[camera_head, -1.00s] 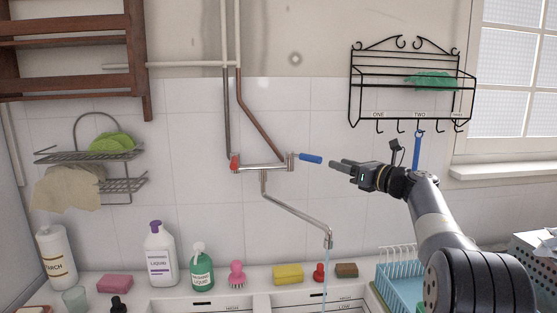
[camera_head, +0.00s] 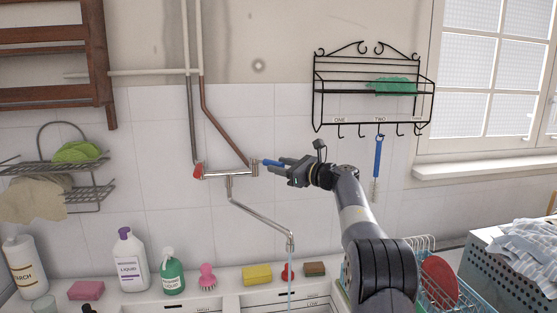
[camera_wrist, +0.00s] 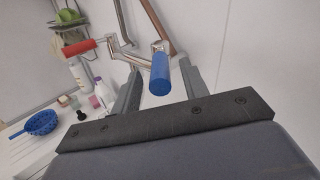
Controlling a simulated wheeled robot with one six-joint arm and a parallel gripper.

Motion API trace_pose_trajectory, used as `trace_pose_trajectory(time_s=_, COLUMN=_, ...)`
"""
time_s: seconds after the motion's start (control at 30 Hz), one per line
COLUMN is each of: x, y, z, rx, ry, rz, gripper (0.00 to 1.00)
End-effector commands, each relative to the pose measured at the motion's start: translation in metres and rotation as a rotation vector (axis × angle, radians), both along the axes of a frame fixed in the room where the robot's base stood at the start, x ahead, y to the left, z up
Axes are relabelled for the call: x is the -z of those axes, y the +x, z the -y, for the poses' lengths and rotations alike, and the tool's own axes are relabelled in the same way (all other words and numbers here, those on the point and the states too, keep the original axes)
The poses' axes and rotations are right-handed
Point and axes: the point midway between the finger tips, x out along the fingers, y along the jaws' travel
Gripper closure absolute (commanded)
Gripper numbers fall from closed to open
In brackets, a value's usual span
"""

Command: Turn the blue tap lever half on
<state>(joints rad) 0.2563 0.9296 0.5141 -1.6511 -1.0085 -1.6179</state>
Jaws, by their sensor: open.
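The blue tap lever (camera_head: 269,162) sticks out to the right from the right end of the wall-mounted mixer tap (camera_head: 228,172). In the wrist view the blue lever (camera_wrist: 160,74) lies between my two spread fingers, with a gap on each side. My gripper (camera_head: 279,164) is open and points left at the lever, with its fingers overlapping the lever's outer end in the head view. It also shows in the wrist view (camera_wrist: 158,78). A thin stream of water (camera_head: 290,277) runs from the spout (camera_head: 290,242).
The red lever (camera_head: 199,171) is at the tap's left end. A black wire rack (camera_head: 374,92) with hooks and a hanging blue brush (camera_head: 377,160) is right of my gripper. Bottles, sponges and a dish rack (camera_head: 438,244) line the sink counter below.

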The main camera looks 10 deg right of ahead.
Motion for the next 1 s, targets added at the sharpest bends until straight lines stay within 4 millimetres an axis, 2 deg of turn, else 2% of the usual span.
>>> trace_pose_trajectory(time_s=0.13, x=-0.0003, y=0.0069, z=-0.0066, rx=0.000, ry=0.000, rz=0.000, gripper=0.58)
trace_pose_trajectory(time_s=0.4, x=0.0005, y=0.0077, z=-0.0074, rx=0.001, ry=0.000, rz=0.000, gripper=0.58)
trace_pose_trajectory(time_s=0.9, x=0.0003, y=0.0075, z=-0.0072, rx=0.001, ry=0.001, rz=-0.001, gripper=0.98)
trace_pose_trajectory(time_s=1.0, x=0.0003, y=0.0075, z=-0.0072, rx=0.001, ry=0.001, rz=-0.001, gripper=1.00)
